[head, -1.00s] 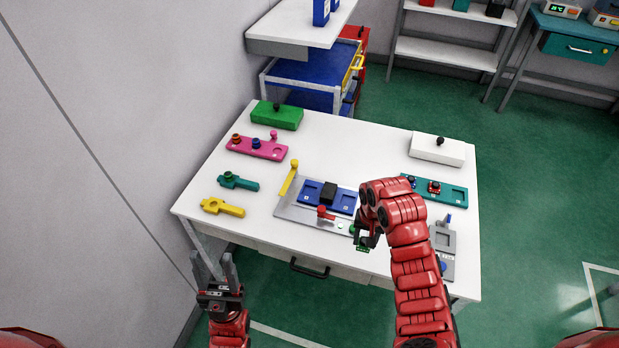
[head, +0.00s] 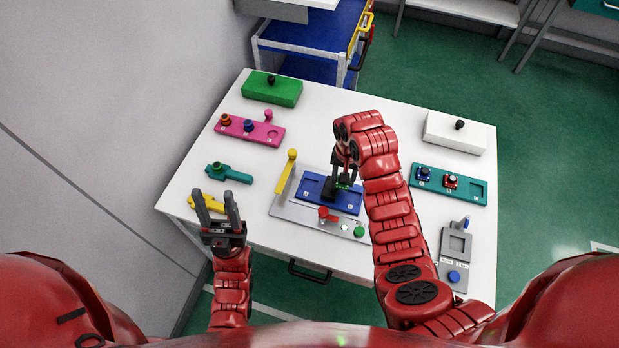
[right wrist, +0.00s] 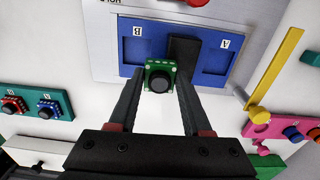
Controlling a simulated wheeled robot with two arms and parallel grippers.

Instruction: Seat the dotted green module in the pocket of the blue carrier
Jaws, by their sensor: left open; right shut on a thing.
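The blue carrier (head: 313,186) lies on a grey fixture plate (head: 290,209) in the middle of the table. In the right wrist view the carrier (right wrist: 190,27) shows recesses marked B and A with a black block (right wrist: 182,50) between them. My right gripper (head: 343,180) is above the carrier, shut on a small green module (right wrist: 161,72) with a black round lens and small pale spots. The module is over the B side, close to the black block; its height above the pocket cannot be told. My left gripper (head: 218,199) is open and empty at the table's front left.
A yellow lever (head: 286,176) stands at the fixture's left and a red clamp (head: 327,215) at its front. A teal tray (head: 470,190) and grey device (head: 455,243) lie right. Pink (head: 262,134), teal (head: 235,175) and yellow (head: 205,203) pieces lie left.

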